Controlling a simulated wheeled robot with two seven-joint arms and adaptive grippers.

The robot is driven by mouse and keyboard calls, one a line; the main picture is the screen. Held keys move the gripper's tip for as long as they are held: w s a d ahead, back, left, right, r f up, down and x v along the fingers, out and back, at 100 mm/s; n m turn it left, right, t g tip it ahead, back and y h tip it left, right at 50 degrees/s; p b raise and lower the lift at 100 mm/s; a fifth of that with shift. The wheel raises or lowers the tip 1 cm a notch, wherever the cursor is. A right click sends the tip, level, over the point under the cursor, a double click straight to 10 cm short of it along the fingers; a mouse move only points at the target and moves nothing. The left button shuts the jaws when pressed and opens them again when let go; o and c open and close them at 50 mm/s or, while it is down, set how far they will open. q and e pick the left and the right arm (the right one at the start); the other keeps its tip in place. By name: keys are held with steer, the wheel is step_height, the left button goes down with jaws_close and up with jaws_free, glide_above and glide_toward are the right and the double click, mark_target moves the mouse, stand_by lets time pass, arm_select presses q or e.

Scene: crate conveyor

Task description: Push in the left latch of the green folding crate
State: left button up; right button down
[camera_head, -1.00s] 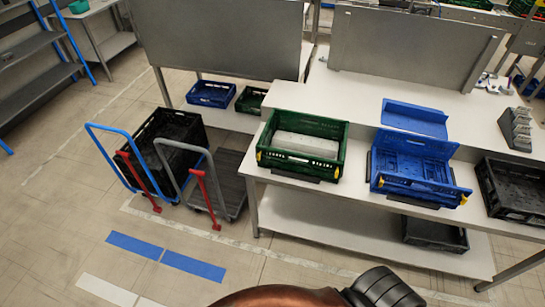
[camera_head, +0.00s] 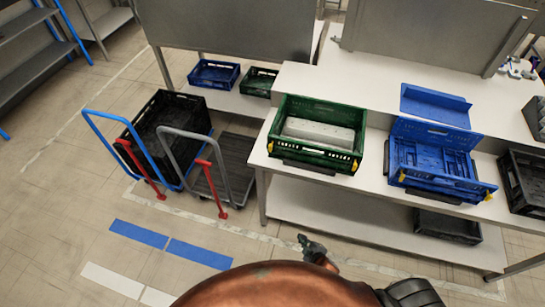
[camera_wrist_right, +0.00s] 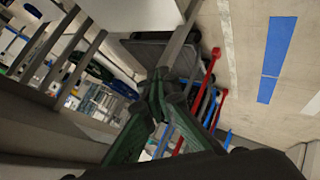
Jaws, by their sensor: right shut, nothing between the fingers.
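The green folding crate (camera_head: 318,157) stands on the white table with its walls up and a grey block (camera_head: 318,132) inside. Its yellow left latch (camera_head: 271,147) shows at the front left corner, and a yellow right latch (camera_head: 354,166) at the front right. My right gripper (camera_head: 306,241) is low in front of the table, well apart from the crate. In the right wrist view its fingers (camera_wrist_right: 157,88) meet at the tips, shut and empty. My left gripper is not in view.
A blue crate (camera_head: 441,182) stands to the right of the green one, with a black crate (camera_head: 527,180) beyond it. Carts with a blue handle (camera_head: 90,120) and a grey handle (camera_head: 172,137) stand left of the table. The floor in front is free.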

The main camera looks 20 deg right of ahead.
steer(key=w+a+r+n+t+y, duration=0.1)
steer(key=w+a+r+n+t, duration=0.1)
steer(key=w+r, duration=0.45)
steer(key=w+a+r+n+t, duration=0.1)
steer(key=w+r+n+t, duration=0.15)
steer(key=r, duration=0.75)
steer(key=n+t+y+b, duration=0.2)
steer(key=n+t, duration=0.1)
steer(key=n, duration=0.2)
glide_toward(271, 145)
steer(key=s+a+f, duration=0.2)
steer(key=s+a, duration=0.1)
steer(key=s, duration=0.4)
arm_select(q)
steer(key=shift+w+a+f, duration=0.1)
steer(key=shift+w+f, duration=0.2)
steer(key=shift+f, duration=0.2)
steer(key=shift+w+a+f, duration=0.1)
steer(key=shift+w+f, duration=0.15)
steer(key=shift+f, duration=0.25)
arm_select(e)
steer(key=d+x, duration=0.2)
steer(key=x, duration=1)
steer(key=shift+w+d, duration=0.2)
steer(key=shift+w, duration=0.4)
